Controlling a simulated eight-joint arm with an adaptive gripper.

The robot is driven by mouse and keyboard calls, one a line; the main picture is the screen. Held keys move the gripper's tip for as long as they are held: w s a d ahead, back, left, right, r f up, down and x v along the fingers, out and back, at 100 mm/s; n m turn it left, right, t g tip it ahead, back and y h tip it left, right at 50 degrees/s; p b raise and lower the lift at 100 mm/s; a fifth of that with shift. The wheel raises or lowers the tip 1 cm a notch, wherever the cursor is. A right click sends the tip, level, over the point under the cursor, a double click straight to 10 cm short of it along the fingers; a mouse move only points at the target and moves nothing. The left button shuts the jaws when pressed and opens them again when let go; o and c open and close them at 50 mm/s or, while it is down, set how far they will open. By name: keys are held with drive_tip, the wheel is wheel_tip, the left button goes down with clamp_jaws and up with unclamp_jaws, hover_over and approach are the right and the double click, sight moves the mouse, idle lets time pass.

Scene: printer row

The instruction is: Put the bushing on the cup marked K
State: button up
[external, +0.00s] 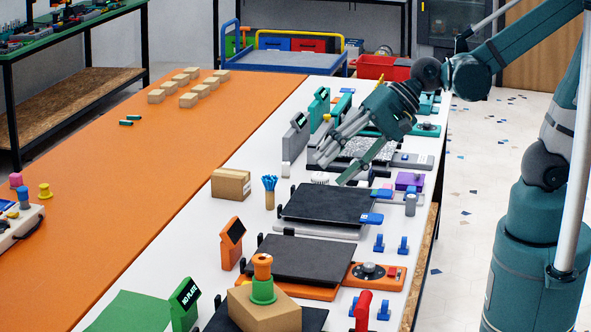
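My gripper (331,171) hangs over the row of printers at the upper middle. Its fingers look spread apart, with nothing seen between them. An orange ringed piece with a hole in its top (263,263) sits on a green flanged piece (263,291), on a cardboard box at the front. I cannot tell whether either is the bushing. A grey cylinder (411,204) stands beside the middle printer, and a small white cylinder (286,169) stands left of my gripper. No letter K is readable, so I cannot tell which thing is the marked cup.
Black printer plates (330,203) and (300,259) lie along the white bench. An orange display (232,238) stands upright nearby. The orange strip (150,170) is largely clear.

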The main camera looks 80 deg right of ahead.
drive_tip(key=s+d+r+n+h, duration=0.1)
drive_tip(key=s+d+n, duration=0.2)
drive_tip(key=d, duration=0.3)
drive_tip(key=s+d+n+h, duration=0.2)
drive_tip(key=s+d+n, duration=0.1)
drive_tip(key=d, duration=0.4)
drive_tip(key=s+d+r+n+g+h, duration=0.1)
drive_tip(key=s+d+n+h, duration=0.1)
drive_tip(key=s+d+n, duration=0.2)
drive_tip(key=shift+d+r+n, duration=0.3)
drive_tip(key=shift+d+n, duration=0.3)
drive_tip(key=shift+d, duration=0.65)
drive_tip(key=shift+f, duration=0.1)
